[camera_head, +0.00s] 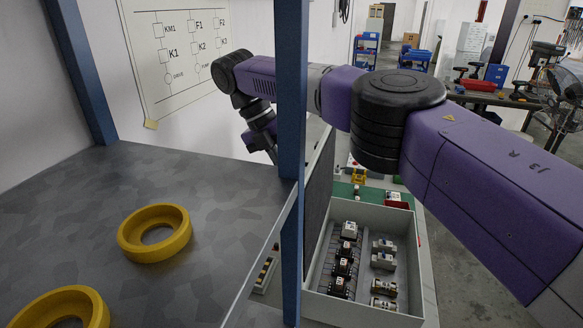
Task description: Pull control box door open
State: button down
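The control box (421,250) is a light grey open-topped case at the lower middle right, with several electrical parts inside. A dark upright panel (319,185), which looks like its door, stands along the box's left side, so the inside shows. The blue post covers part of this panel. My purple arm reaches in from the right above the box and passes behind the post. The end of my arm, with my gripper (264,143), points down left of the post and panel. Its fingers are hidden or too small to make out, and I cannot tell whether it touches the panel.
A blue post (291,90) stands in front of the arm. A grey table (75,205) with two yellow rings (140,246) fills the left. A circuit diagram (170,45) hangs on the wall. A cluttered workbench (500,99) stands at the back right.

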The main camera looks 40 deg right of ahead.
jog(key=shift+a+f, duration=0.2)
jog(key=shift+f, duration=0.1)
jog(key=c, duration=1.5)
grip_release()
jog(key=shift+w, duration=0.1)
jog(key=shift+r, duration=0.15)
jog(key=shift+d, duration=0.1)
jog(key=shift+d+r, duration=0.1)
